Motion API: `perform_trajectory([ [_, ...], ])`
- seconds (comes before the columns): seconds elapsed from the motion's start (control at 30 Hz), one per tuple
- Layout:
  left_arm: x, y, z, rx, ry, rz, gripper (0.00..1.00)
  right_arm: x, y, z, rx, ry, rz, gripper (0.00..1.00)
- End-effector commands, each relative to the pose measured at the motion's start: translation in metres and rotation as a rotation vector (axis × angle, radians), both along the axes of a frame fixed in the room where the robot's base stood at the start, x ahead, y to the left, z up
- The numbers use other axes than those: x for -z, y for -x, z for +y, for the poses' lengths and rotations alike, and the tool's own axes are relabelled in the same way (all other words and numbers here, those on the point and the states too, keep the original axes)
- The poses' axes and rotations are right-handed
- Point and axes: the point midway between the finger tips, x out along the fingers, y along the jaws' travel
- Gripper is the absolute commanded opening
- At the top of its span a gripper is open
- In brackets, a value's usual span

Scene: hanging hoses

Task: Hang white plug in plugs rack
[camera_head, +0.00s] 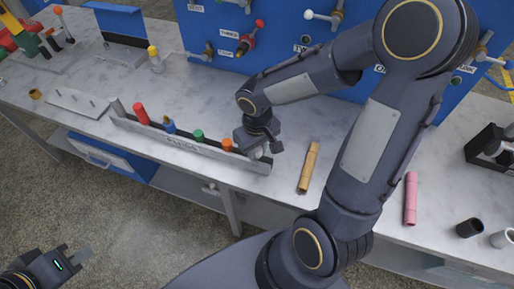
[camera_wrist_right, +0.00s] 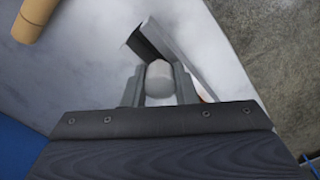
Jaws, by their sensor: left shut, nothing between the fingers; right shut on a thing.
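The plugs rack (camera_head: 215,155) is a long, low grey holder at the front edge of the bench. A red plug (camera_head: 140,113), a blue plug (camera_head: 169,126), a green plug (camera_head: 198,136) and an orange plug (camera_head: 227,145) stand in it. My right gripper (camera_head: 260,150) is over the rack's right end, shut on the white plug (camera_wrist_right: 158,80). In the right wrist view the plug shows between the two fingers, beside the rack (camera_wrist_right: 178,50); whether it touches the rack is unclear. My left gripper (camera_head: 78,257) is shut and empty, low over the floor at bottom left.
A tan cylinder (camera_head: 309,167) lies right of the rack; a pink one (camera_head: 411,198) lies farther right. A black cup (camera_head: 469,228) and a black holder (camera_head: 490,147) are at far right. A blue panel with valves (camera_head: 230,40) stands behind. Bench behind the rack is mostly clear.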

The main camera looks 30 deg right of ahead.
Motion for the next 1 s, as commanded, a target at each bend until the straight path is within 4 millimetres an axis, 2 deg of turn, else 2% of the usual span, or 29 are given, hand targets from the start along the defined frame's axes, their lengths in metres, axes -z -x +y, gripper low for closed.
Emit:
perform_trajectory([
  [0.3,0.009,0.0,0.0,0.0,0.0,0.0,0.0,0.009,0.0,0.0,0.0,0.0,0.0,0.04],
  [0.33,0.008,0.0,0.0,0.0,0.0,0.0,0.0,0.008,0.0,0.0,0.0,0.0,0.0,0.28],
  [0.5,0.008,0.0,0.0,0.0,0.0,0.0,0.0,0.008,0.0,0.0,0.0,0.0,0.0,0.5],
  [0.77,0.007,0.0,0.0,0.0,0.0,0.0,0.0,0.006,0.0,0.0,0.0,0.0,0.0,0.51],
  [0.87,0.006,0.0,0.0,0.0,0.0,0.0,0.0,-0.003,-0.001,0.0,0.001,0.0,-0.004,0.51],
  [1.0,0.004,0.0,0.0,0.0,0.0,0.0,0.0,-0.026,-0.001,0.0,0.001,-0.001,-0.007,0.51],
])
